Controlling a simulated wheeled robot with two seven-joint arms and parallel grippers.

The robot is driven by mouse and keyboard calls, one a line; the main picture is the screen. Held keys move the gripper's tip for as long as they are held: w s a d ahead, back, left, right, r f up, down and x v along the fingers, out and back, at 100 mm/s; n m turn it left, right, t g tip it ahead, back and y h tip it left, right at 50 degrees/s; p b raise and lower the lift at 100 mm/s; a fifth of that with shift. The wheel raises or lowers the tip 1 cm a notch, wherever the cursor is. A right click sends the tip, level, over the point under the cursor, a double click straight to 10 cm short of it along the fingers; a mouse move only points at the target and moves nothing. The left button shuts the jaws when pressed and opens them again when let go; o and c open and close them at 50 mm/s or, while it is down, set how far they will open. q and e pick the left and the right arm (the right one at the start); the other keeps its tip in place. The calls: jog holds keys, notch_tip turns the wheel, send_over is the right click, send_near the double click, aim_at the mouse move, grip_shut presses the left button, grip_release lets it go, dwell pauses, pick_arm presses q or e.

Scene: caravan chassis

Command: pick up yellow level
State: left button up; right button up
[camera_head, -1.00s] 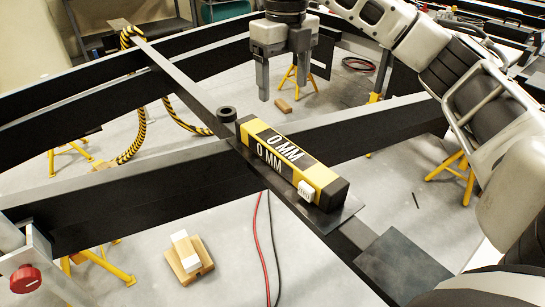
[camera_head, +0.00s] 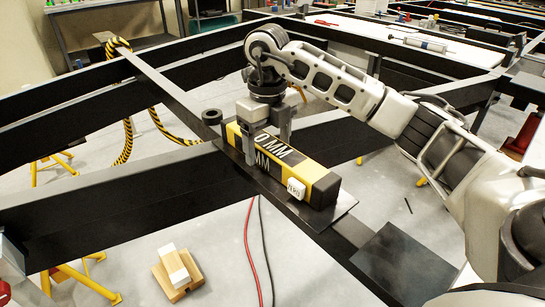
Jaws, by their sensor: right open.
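The yellow level (camera_head: 305,172) is a yellow and black bar marked "0 MM" with a small white "ZERO" block on its near side. It lies on a dark plate on the chassis beam in the middle of the head view. My right gripper (camera_head: 267,146) points down over the far part of the level, with its open fingers on either side of it. The fingers hide part of the lettering. I cannot tell whether they touch the level. My left gripper is not in view.
A dark round post (camera_head: 212,118) stands beside the level's far end. Black chassis beams (camera_head: 110,190) cross around it. Striped yellow-black hose (camera_head: 126,140) hangs at the left. A wooden block with a white piece (camera_head: 178,270) lies on the floor, near red and black cables (camera_head: 250,245).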

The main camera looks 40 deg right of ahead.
jog(key=shift+f, duration=0.4)
jog(key=c, duration=1.2)
jog(key=shift+r, duration=0.1)
jog(key=shift+c, duration=0.4)
